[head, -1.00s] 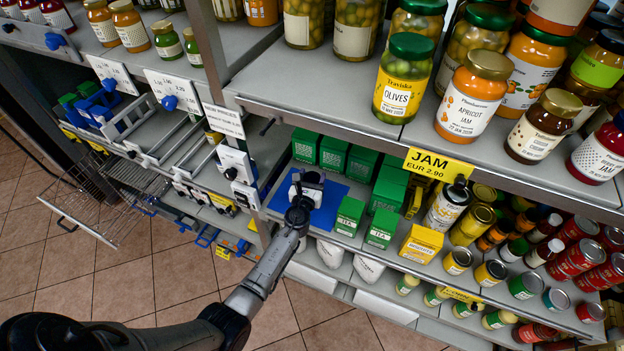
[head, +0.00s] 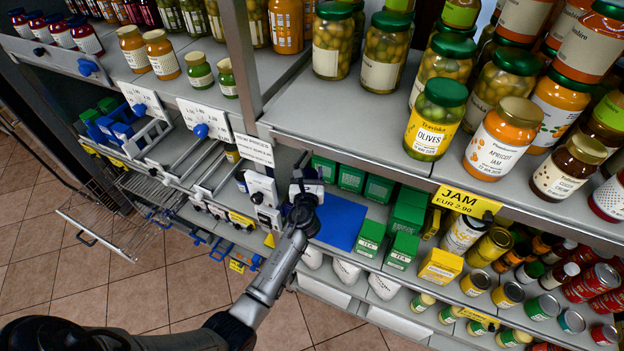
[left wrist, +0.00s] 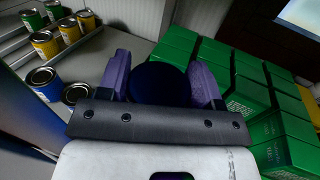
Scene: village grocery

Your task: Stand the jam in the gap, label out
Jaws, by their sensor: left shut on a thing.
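My left gripper (head: 306,186) is over the lower shelf, by the left back side of a blue mat (head: 342,224). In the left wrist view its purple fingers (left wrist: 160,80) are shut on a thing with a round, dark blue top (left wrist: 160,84). Its label and sides are hidden, so I cannot tell its contents. On the upper shelf, an apricot jam jar (head: 495,142) with a gold lid stands right of an olives jar (head: 435,122). A yellow JAM tag (head: 466,201) hangs on the shelf edge below. My right gripper is not in view.
Bare upper shelf (head: 330,108) lies left of the olives jar. A shelf upright (head: 240,65) stands left of it. Green boxes (head: 408,212) stand right of the mat; they also show in the left wrist view (left wrist: 245,85). Tins (left wrist: 45,45) stand at its left.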

